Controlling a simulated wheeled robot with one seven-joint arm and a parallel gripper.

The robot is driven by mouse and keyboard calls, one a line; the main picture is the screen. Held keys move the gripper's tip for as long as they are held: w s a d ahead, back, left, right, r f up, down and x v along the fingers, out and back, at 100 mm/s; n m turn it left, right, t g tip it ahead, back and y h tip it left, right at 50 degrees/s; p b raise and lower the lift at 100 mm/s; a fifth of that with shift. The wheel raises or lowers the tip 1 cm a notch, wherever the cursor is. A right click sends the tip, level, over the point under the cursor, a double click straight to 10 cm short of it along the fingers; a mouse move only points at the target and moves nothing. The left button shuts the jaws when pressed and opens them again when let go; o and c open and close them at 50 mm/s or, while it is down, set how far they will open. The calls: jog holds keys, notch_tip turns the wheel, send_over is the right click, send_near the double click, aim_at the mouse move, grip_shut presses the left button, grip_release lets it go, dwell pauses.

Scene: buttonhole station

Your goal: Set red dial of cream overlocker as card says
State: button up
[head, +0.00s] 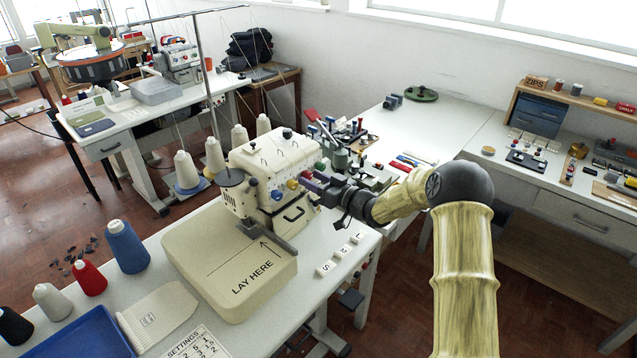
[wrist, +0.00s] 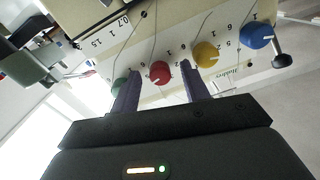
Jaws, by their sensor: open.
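The cream overlocker (head: 272,158) stands on the near white table, its dials facing my gripper. Its red dial (wrist: 160,72) sits between the green dial (wrist: 118,87) and the yellow dial (wrist: 206,53) in the wrist view; the blue dial (wrist: 257,34) is beyond the yellow one. My gripper (wrist: 160,67) is open, with one purple finger on each side of the red dial; I cannot tell whether they touch it. In the head view my gripper (head: 312,182) is at the dial row. The settings card (head: 197,345) is cut off by the bottom edge, and its rows are only partly readable.
A cream pad (head: 225,285) marked LAY HERE lies before the overlocker. Thread cones, including a blue one (head: 126,246), and a blue tray (head: 75,335) are at the left. Small lettered tiles (head: 340,253) lie near the table's right edge. Another worktable with tools stands behind my arm.

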jog(key=b+v, duration=0.2)
jog(key=v, duration=1.5)
jog(key=shift+s, duration=0.2)
jog(key=shift+d, duration=0.1)
jog(key=s+d+r+m+g+h+p, duration=0.25)
jog(key=s+d+m+h+p, duration=0.35)
jog(key=h, duration=0.7)
jog(key=s+r+m+g+h+p, duration=0.1)
jog(key=s+g, duration=0.4)
jog(key=s, duration=1.6)
jog(key=shift+d+r+m+h+p, duration=0.3)
jog(key=shift+r+m+p, duration=0.35)
jog(key=shift+r+m, duration=0.25)
